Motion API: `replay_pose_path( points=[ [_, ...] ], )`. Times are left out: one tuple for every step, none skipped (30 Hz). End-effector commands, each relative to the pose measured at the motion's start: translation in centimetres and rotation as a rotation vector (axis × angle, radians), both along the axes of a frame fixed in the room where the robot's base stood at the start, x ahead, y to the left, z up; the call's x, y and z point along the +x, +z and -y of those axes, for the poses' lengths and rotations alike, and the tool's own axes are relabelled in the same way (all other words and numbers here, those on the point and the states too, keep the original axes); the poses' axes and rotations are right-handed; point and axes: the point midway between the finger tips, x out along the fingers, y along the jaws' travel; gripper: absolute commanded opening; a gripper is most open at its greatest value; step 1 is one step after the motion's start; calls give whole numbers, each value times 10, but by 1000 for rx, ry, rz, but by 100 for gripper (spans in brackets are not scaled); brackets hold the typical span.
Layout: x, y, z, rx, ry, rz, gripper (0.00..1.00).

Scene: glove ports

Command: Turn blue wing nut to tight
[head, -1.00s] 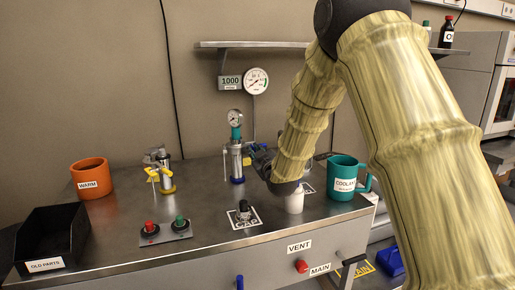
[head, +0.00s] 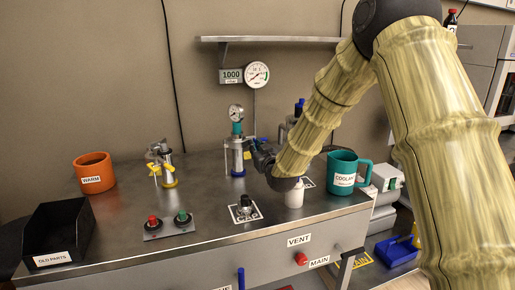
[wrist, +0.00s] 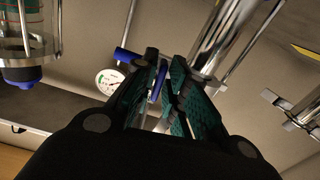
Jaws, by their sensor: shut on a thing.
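My gripper (wrist: 165,68) is shut on the blue wing nut (wrist: 158,82), whose blue edge shows between the two dark green finger pads in the wrist view. Beside it a blue end piece (wrist: 124,55) sticks out to the left, and a shiny metal column (wrist: 220,40) rises to the right. In the head view my gripper (head: 262,155) is small and dark, right of the glass gauge column (head: 236,155). My fingertips and the wing nut are too small to make out there. The nut's marking for tight is not visible.
The yellow-handled valve (head: 160,168), orange mug (head: 94,173) and black OLD PARTS bin (head: 58,235) are left.

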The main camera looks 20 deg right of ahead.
Motion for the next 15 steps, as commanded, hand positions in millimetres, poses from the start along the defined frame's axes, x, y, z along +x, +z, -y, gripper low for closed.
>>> replay_pose_path(
  points=[
    [0, 0, 1, 0, -2, 0, 0],
    [0, 0, 1, 0, -2, 0, 0],
    [0, 0, 1, 0, -2, 0, 0],
    [0, 0, 1, 0, -2, 0, 0],
    [0, 0, 1, -1, -2, 0, 0],
    [0, 0, 1, -1, -2, 0, 0],
    [0, 0, 1, -1, -2, 0, 18],
    [0, 0, 1, -1, -2, 0, 24],
    [0, 0, 1, -1, -1, 0, 31],
    [0, 0, 1, -1, -1, 0, 33],
    [0, 0, 1, -1, -1, 0, 33],
    [0, 0, 0, -1, -1, 0, 33],
    [0, 0, 0, -1, 0, 0, 33],
    [0, 0, 0, -1, 0, 0, 33],
    [0, 0, 0, -1, 0, 0, 33]
  ],
)
